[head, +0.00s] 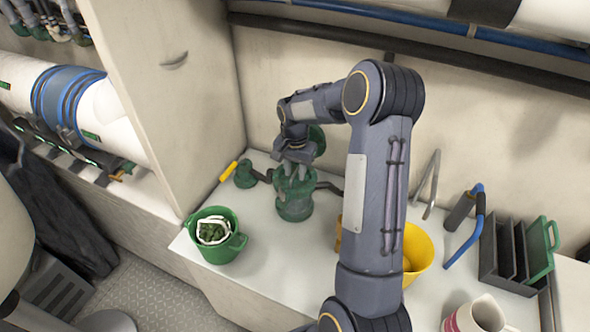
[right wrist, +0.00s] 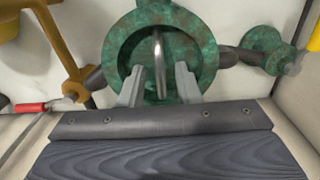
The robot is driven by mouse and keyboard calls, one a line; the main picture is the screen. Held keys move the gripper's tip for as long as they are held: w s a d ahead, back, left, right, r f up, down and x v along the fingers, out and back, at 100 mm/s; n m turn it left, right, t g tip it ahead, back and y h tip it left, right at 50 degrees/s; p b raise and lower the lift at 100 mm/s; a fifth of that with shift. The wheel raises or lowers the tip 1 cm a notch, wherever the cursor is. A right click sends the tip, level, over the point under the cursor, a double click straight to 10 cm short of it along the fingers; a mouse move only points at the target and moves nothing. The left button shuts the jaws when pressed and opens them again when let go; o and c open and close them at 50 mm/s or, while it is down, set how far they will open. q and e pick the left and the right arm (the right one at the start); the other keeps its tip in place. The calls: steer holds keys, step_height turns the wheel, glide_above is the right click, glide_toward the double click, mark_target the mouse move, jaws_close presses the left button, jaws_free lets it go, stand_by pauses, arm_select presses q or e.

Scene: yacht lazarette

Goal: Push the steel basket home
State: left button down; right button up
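The green, mottled strainer body (head: 294,203) stands upright on the white counter. In the right wrist view its round mouth shows as a green ring (right wrist: 121,62). A bent steel handle (right wrist: 158,48), apparently of the steel basket, shows inside that mouth; the rest of the basket is hidden. My right gripper (head: 297,168) is over the strainer top. In the right wrist view its two fingers (right wrist: 158,72) are apart, one on each side of the handle, with visible gaps. I cannot tell how deep the basket sits. My left gripper is not in view.
A green valve (head: 245,174) with a yellow handle adjoins the strainer. Right are a yellow bucket (head: 418,252), a blue-handled tool (head: 465,240), a dark rack (head: 508,258) and a mug (head: 478,316).

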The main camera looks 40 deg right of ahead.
step_height(320, 180, up, 12)
steer(key=s+a+r+n+t+y, duration=0.1)
steer(key=s+a+r+n+t, duration=0.15)
steer(key=s+a+r, duration=0.3)
steer(key=s+a+f+n+t+y, duration=0.1)
steer(key=s+a+n, duration=0.3)
steer(key=s+a, duration=0.3)
steer(key=s+a+f+n+t+y, duration=0.1)
steer(key=s+a+f+n+t, duration=0.1)
steer(key=s+a+n, duration=0.2)
steer(key=s+a, duration=0.3)
steer(key=s, duration=0.5)
steer(key=shift+s+a+y, duration=0.15)
steer(key=shift+a+y, duration=0.1)
steer(key=shift+y, duration=0.15)
